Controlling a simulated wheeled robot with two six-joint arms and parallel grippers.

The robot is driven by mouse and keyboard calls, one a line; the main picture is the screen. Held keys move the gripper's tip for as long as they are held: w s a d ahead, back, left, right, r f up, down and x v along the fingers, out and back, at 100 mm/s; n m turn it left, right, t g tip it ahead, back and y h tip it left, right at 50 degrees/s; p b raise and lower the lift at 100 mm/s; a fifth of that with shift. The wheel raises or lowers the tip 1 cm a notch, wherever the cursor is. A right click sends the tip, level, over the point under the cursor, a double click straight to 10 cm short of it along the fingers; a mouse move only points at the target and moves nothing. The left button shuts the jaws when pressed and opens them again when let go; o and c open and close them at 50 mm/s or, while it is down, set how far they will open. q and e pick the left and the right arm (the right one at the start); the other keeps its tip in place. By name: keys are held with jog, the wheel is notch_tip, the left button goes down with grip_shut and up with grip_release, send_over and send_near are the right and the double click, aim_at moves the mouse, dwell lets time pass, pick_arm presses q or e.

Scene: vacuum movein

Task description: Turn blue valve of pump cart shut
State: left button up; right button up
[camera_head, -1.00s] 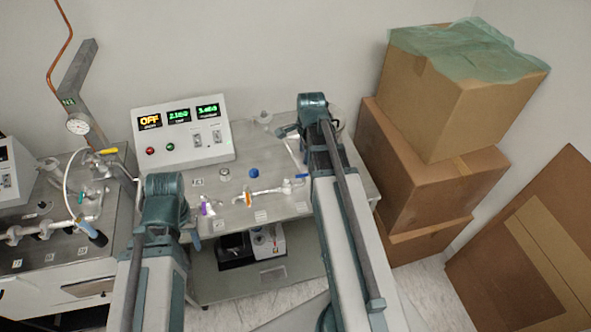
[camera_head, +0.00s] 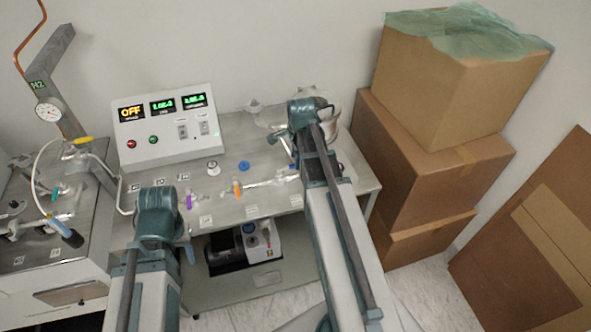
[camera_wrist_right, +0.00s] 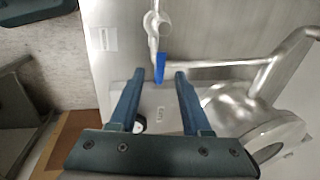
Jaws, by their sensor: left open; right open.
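The blue valve's lever handle (camera_wrist_right: 159,68) shows in the right wrist view, on a pale metal pipe fitting, pointing down the picture. My right gripper (camera_wrist_right: 159,84) is open. Its fingertips are on either side of the lever's lower end, with gaps, and I cannot tell their height above it. In the head view the right gripper (camera_head: 283,144) is over the right part of the pump cart (camera_head: 275,206), and the valve is small and partly hidden there. My left gripper (camera_head: 188,252) is mostly hidden behind my left arm, near the cart's front edge.
A control box (camera_head: 166,128) reading OFF stands at the cart's back. An orange valve (camera_head: 237,188), a purple valve (camera_head: 189,201) and a blue round knob (camera_head: 244,166) are on the cart top. A metal vessel (camera_wrist_right: 245,120) is beside my right gripper. Stacked boxes (camera_head: 420,165) stand right.

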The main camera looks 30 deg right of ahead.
aim_at(291, 168)
jog(key=shift+w+d+f+b, duration=0.15)
jog(key=shift+f+b, duration=0.25)
jog(key=shift+f, duration=0.25)
jog(key=shift+w+a+f+b, duration=0.1)
jog(key=shift+f+b, duration=0.3)
jog(key=shift+f, duration=0.25)
pick_arm(q)
notch_tip(291, 168, down, 3)
jog(key=shift+r, duration=0.2)
pick_arm(e)
grip_shut()
